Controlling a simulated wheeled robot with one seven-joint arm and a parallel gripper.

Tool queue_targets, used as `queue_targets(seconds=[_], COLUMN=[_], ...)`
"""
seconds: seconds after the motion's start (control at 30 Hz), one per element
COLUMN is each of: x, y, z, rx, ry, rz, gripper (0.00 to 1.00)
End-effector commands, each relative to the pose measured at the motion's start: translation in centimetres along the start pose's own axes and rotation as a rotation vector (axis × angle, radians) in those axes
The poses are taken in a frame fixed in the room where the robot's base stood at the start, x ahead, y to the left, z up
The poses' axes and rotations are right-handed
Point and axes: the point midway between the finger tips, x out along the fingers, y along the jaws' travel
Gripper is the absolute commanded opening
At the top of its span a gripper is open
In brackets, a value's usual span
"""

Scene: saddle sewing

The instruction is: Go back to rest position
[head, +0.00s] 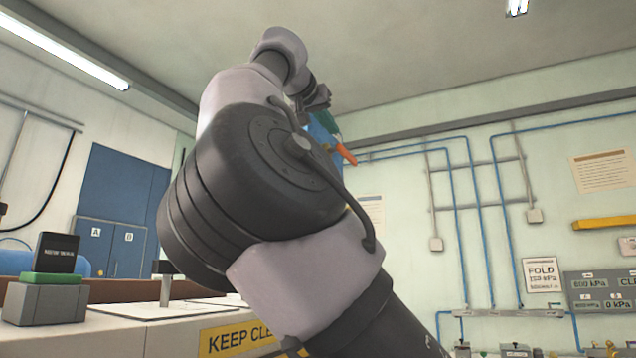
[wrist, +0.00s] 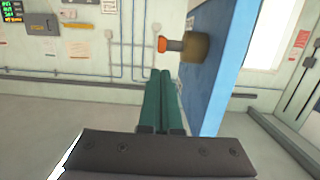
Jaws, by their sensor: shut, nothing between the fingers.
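My gripper (wrist: 160,75) shows in the wrist view as two dark green fingers side by side, shut with nothing between them. They point at open room and the far wall. Just right of the fingertips, a blue panel (wrist: 228,70) stands upright with a brown knob (wrist: 195,47) that has an orange tip (wrist: 162,44). The fingers look apart from both. In the head view my arm is raised and bent across the middle. Small blue, green and orange parts show behind it; I cannot tell there which belong to my gripper.
A white worktop (head: 110,340) with a "KEEP CLEAR" label and a grey block with a green and black top (head: 52,285) lie at lower left. Blue pipes (head: 475,220) and signs line the right wall. A blue cabinet (head: 125,205) stands behind. Grey floor (wrist: 40,125) is open at left.

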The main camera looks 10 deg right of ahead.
Motion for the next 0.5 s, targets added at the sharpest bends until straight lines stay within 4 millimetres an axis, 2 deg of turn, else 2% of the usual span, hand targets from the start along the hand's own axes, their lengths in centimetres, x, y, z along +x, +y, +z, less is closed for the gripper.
queue_targets(seconds=[0.27,0.37,0.5], x=[-0.2,-0.5,-0.5], y=[0.7,2.7,7.0], z=[0.2,1.1,3.9], rx=[0.011,0.039,0.099], ry=[-0.009,-0.036,-0.109], rz=[-0.008,-0.030,-0.083], gripper=[0.00,0.00,0.00])
